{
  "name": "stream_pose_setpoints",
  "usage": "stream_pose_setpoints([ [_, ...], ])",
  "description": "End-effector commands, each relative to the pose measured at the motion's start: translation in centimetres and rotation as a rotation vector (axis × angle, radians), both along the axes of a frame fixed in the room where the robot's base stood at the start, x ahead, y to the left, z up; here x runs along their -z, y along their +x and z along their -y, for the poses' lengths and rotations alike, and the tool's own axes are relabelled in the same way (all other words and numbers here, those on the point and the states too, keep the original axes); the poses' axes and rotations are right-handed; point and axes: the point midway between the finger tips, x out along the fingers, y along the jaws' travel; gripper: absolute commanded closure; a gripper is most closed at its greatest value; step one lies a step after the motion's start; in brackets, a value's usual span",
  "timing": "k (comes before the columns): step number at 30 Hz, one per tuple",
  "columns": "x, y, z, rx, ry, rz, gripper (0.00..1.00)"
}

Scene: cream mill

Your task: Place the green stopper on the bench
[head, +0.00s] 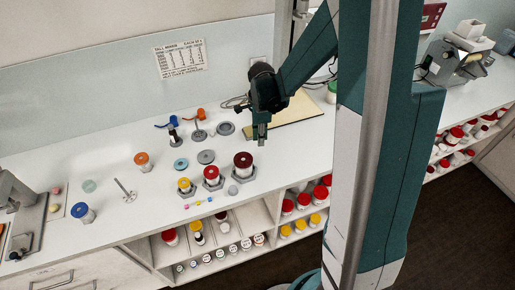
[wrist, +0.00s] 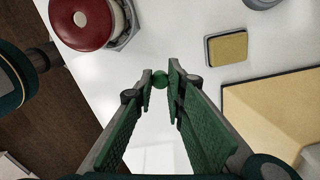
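The green stopper (wrist: 159,80) is a small round green piece in the wrist view. It sits between the tips of my gripper (wrist: 161,82), whose green ribbed fingers close in on it from both sides. In the head view my gripper (head: 261,139) points down over the white bench (head: 120,235), left of the tan board. The stopper is too small to make out there. Bare bench shows below the fingers in the wrist view.
A red-lidded jar (head: 243,161) stands just left of my gripper, and it also shows in the wrist view (wrist: 84,20). A tan board (head: 290,112) and a small yellow-topped block (wrist: 227,48) lie to the right. Grey discs (head: 206,157) and other jars are further left.

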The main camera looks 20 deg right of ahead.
Motion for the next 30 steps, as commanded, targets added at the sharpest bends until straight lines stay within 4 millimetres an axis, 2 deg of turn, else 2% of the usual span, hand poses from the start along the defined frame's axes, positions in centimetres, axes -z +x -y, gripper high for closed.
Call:
stream_pose_setpoints([
  [6, 1.7, 0.0, 0.0, 0.000, 0.000, 0.000, 0.91],
  [20, 2.1, 0.0, 0.0, 0.000, 0.000, 0.000, 0.91],
  [30, 4.8, 0.0, 0.0, 0.000, 0.000, 0.000, 0.91],
])
